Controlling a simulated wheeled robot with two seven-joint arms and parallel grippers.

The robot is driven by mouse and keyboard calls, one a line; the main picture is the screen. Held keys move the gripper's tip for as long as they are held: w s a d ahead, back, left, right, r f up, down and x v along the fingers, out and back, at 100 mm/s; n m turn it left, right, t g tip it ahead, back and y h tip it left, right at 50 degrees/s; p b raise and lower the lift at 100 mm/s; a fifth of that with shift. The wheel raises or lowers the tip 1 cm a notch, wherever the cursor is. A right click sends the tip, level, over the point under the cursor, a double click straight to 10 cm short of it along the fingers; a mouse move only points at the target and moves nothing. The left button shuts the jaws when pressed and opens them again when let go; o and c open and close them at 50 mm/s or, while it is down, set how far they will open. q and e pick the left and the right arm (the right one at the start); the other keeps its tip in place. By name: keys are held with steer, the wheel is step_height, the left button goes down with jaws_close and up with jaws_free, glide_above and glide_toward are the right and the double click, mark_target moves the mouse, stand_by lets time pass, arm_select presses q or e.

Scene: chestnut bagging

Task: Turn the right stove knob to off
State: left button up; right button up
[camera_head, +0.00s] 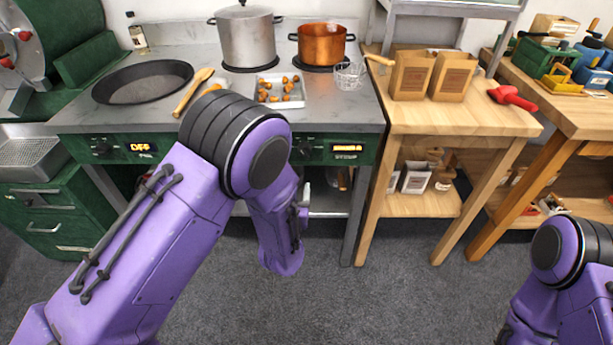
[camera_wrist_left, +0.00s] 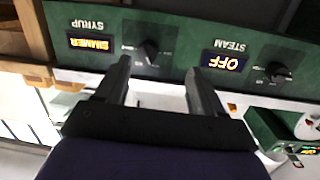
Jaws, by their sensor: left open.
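The right stove knob (camera_head: 305,151) is on the green front panel in the head view, beside a lit display (camera_head: 347,147) above the SYRUP label. In the left wrist view, which is upside down, this dark knob (camera_wrist_left: 149,52) is by a display reading SIMMER (camera_wrist_left: 89,44). My left gripper (camera_wrist_left: 157,76) is open and empty, its two fingers pointing at the panel with the knob ahead between their tips. I see no contact with the knob. In the head view my left arm hides that gripper. My right arm shows at the lower right, its gripper out of view.
A STEAM knob (camera_wrist_left: 277,73) with an OFF display (camera_wrist_left: 223,62) is beside it in the wrist view. A grey pot (camera_head: 246,40), a copper pot (camera_head: 322,45) and a tray of chestnuts (camera_head: 296,98) stand on the stove. A wooden table (camera_head: 440,118) is to the right.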

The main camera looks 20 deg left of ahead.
mark_target(304, 154)
arm_select(q)
steer(key=shift+t, duration=0.6)
steer(key=x, duration=0.4)
steer(key=d+r+x, duration=0.1)
steer(key=x, duration=0.3)
steer(key=r+x, duration=0.1)
steer(key=x, duration=0.3)
steer(key=shift+w+d, duration=0.35)
steer(key=c, duration=1.1)
